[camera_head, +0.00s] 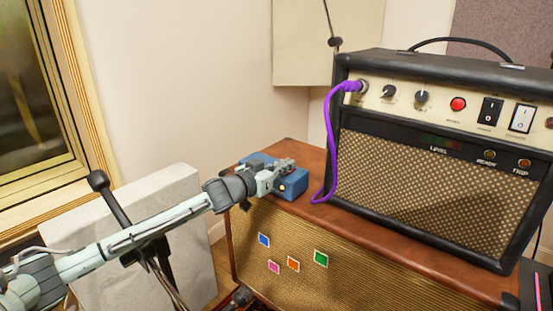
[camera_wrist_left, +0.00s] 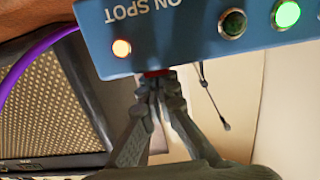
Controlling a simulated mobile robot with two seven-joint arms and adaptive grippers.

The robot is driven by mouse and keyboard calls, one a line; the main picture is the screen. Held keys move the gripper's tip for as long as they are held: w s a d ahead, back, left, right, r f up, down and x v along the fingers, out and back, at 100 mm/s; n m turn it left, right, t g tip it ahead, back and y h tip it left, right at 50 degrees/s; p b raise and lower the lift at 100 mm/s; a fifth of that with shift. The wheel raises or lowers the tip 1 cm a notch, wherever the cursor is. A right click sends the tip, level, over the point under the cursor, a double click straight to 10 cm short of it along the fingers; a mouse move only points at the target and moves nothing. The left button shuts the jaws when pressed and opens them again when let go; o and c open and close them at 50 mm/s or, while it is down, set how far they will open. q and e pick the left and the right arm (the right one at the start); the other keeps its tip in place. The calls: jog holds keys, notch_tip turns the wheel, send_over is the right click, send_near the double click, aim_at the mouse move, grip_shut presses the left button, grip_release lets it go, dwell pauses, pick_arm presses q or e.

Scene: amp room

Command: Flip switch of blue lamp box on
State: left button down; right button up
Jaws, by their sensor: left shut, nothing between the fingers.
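The blue lamp box (camera_head: 292,187) sits on the left end of the brown cabinet top, left of the amplifier. In the left wrist view the blue lamp box (camera_wrist_left: 180,35) fills the top, with upside-down lettering that reads "ON SPOT". It shows a lit orange lamp, a dark green lamp and a bright green lamp. My left gripper (camera_head: 282,168) is over the box and hides part of it. In the wrist view my left gripper (camera_wrist_left: 160,82) is shut and empty, its tips at the box's edge beside a small red part (camera_wrist_left: 157,73). Whether they touch is unclear. My right gripper is out of view.
The black amplifier (camera_head: 430,165) with knobs and switches stands right of the box, close by. A purple cable (camera_head: 325,140) hangs from its front panel down to the cabinet (camera_head: 380,262). A microphone stand (camera_head: 110,195) and a pale panel (camera_head: 180,190) are at the left.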

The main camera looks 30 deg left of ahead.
pick_arm(q)
notch_tip(320, 180, up, 4)
jog(key=p, duration=0.4)
jog(key=s+a+r, duration=0.1)
jog(key=s+r, duration=0.2)
jog(key=s, duration=0.5)
jog(key=shift+s+r, duration=0.2)
jog(key=shift+s, duration=0.2)
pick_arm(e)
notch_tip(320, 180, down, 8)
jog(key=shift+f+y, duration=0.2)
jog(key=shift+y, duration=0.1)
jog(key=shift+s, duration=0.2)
